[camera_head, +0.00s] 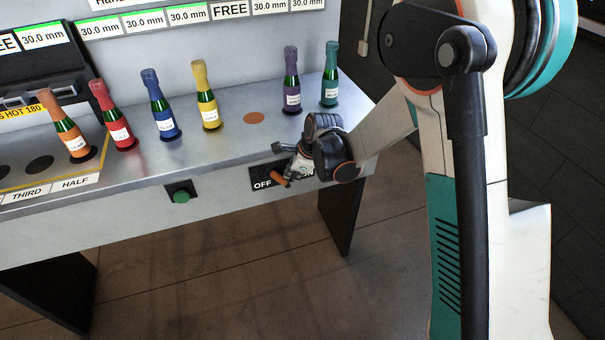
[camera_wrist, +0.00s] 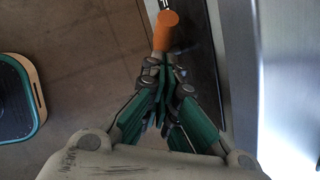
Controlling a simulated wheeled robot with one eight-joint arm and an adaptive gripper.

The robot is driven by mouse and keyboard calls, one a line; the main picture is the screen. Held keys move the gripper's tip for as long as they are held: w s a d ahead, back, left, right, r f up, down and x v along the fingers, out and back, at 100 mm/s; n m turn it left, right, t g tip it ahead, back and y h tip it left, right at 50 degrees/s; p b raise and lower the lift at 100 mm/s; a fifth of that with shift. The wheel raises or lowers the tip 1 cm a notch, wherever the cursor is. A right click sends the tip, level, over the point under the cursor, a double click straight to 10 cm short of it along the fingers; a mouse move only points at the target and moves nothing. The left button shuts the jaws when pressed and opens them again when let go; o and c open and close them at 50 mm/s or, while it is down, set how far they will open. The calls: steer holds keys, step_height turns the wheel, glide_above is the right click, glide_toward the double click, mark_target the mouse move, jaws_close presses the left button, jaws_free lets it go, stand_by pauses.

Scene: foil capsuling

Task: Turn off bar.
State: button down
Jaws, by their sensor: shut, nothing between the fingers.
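The black switch plate (camera_head: 257,171) with the word OFF is on the front face of the bench, near its right end. An orange lever handle (camera_head: 279,179) sticks out at this plate, just right of the word OFF. My gripper (camera_head: 292,170) is at the handle, in front of the bench face. In the wrist view the orange handle (camera_wrist: 166,30) lies just beyond the fingertips of my gripper (camera_wrist: 162,68), very close or touching; I cannot tell which. The fingers are shut with nothing between them. The lever's pivot is partly hidden by my gripper in the head view.
A green button (camera_head: 181,196) is on the bench front, left of the plate. Several foil-topped bottles stand on the bench top (camera_head: 228,150), including a purple one (camera_head: 292,95) and a teal one (camera_head: 330,90) near the right end. The floor before the bench is clear.

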mark_target(278, 177)
steer(key=shift+w+a+f, duration=0.15)
steer(key=shift+a, duration=0.15)
steer(key=shift+a+f, duration=0.2)
steer(key=shift+a, duration=0.65)
steer(key=shift+d, duration=0.1)
steer(key=shift+b, duration=0.3)
